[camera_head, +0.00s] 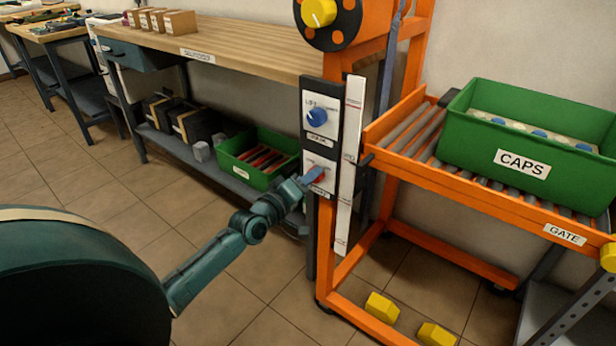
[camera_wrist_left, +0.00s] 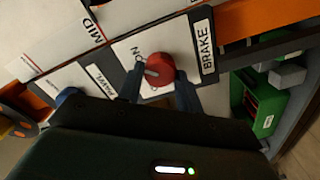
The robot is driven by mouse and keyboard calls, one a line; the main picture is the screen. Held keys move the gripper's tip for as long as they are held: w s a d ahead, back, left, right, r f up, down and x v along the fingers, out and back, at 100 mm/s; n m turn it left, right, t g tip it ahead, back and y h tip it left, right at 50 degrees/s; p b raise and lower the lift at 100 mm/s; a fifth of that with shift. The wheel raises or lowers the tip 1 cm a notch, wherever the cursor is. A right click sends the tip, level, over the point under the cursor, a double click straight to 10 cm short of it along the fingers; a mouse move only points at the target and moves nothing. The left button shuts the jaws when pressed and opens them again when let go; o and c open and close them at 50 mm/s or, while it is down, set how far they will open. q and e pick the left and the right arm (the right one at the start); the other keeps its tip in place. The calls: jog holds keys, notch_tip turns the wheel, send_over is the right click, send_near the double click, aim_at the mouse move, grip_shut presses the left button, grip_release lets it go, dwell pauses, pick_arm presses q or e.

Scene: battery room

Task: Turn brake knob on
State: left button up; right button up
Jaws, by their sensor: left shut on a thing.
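The red brake knob (camera_wrist_left: 160,70) sits on a white plate in the left wrist view, between the labels ON and BRAKE (camera_wrist_left: 206,47). My left gripper (camera_wrist_left: 160,85) has a finger on each side of the knob and is shut on it. In the head view the left gripper (camera_head: 308,180) reaches the lower plate of the dark control post, and the red knob (camera_head: 319,174) is partly hidden behind the fingers. My right gripper is not in view.
A blue knob (camera_head: 317,117) sits on the plate above. An orange frame with a roller shelf carries a green CAPS bin (camera_head: 527,140) at the right. A wooden workbench (camera_head: 215,46) stands behind, with a green crate (camera_head: 257,157) on its lower shelf. Yellow blocks (camera_head: 382,307) lie low in front.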

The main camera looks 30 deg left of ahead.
pick_arm(q)
jog(key=shift+m, duration=0.5)
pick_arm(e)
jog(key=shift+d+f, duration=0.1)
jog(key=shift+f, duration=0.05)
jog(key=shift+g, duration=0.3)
pick_arm(q)
jog(key=o, duration=1)
jog(key=shift+s, duration=0.15)
jog(key=s+p, duration=0.1)
jog(key=s, duration=0.3)
jog(key=s+p, duration=0.1)
jog(key=s, duration=0.3)
jog(key=s+a+p, duration=0.1)
jog(key=s, duration=0.4)
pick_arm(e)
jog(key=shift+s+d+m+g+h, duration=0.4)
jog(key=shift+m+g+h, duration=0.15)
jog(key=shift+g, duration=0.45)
pick_arm(q)
jog(key=shift+r, duration=0.1)
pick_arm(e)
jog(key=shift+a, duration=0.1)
